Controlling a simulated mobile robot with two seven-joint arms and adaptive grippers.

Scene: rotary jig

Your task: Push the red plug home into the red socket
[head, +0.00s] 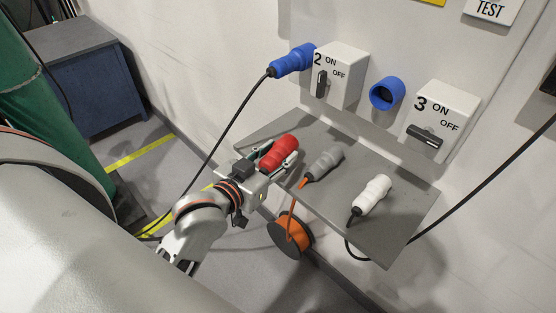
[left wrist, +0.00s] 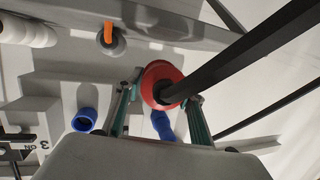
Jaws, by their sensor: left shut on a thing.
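The red plug (head: 279,152) is at the left part of the grey shelf (head: 402,222), between the fingers of my left gripper (head: 275,156). The gripper is shut on the plug. I cannot tell whether the plug touches the shelf. In the left wrist view the plug's red round end (left wrist: 158,72) shows between the two fingers (left wrist: 161,97), with its thick dark cable running to the upper right. The red socket is not seen in either view. My right gripper is not in view.
A grey plug (head: 325,161) and a white plug (head: 373,194) lie on the shelf to the right. A blue plug (head: 293,61) sits at the wall beside switch box 2 (head: 341,74). An open blue socket (head: 387,94) is left of switch box 3 (head: 440,117). An orange reel (head: 291,235) is below.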

